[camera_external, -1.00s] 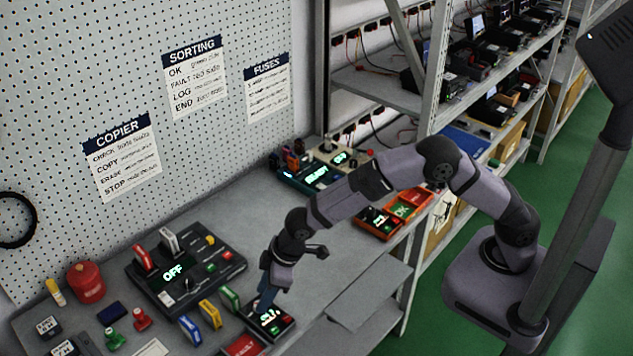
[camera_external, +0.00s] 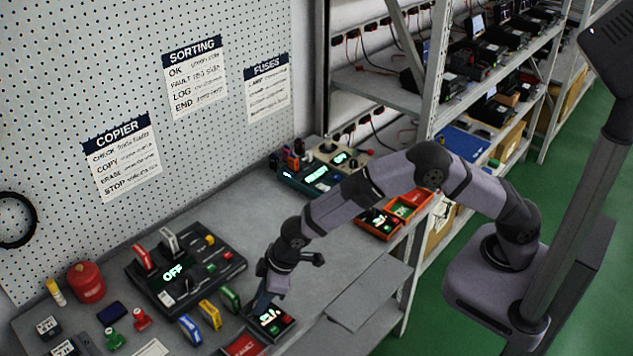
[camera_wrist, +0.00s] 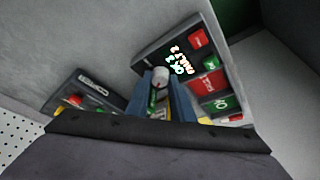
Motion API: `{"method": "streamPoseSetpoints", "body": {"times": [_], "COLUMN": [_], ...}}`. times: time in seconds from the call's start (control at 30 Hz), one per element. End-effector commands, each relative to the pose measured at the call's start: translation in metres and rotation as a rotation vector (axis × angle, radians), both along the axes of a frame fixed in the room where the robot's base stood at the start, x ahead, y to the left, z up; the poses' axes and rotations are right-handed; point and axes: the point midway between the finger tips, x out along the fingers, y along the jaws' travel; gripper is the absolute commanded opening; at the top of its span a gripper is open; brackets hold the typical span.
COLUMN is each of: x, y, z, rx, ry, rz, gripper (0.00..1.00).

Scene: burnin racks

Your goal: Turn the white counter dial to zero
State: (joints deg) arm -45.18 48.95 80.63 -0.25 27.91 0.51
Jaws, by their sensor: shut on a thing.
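The white counter dial (camera_wrist: 160,76) shows in the wrist view between the two blue fingers of my gripper (camera_wrist: 161,84). The fingers are shut on it. The dial belongs to a dark counter box with a lit display (camera_wrist: 178,68) that seems to read "OK 3" and "FAULT 2". In the external view my gripper (camera_external: 262,304) reaches down onto this box (camera_external: 284,326) near the bench's front edge. There the fingers and the arm hide the dial, and the lit digits are too small to read surely.
A black panel reading OFF (camera_external: 172,271) with red and white levers lies to the left. Blue, yellow and green handles (camera_external: 210,314) stand close beside the counter box. A red FAULT tray (camera_external: 244,345) is in front. Orange trays (camera_external: 382,222) lie further right. The bench's middle is clear.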

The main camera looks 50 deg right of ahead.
Motion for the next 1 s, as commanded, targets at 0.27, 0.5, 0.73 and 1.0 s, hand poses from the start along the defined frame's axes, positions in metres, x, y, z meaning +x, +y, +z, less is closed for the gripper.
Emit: {"method": "streamPoseSetpoints", "body": {"times": [0.27,0.5,0.73,1.0], "x": [-0.0006,-0.0012,-0.0015,-0.0015], "y": [0.0012,0.0029,0.0046,0.0063], "z": [-0.001,-0.0025,-0.0046,-0.0021], "rx": [0.0,0.001,0.003,0.004], "ry": [-0.001,-0.003,-0.005,-0.003], "rz": [-0.056,-0.199,-0.404,-0.661], "gripper": [0.0,0.0,0.0,0.0]}}
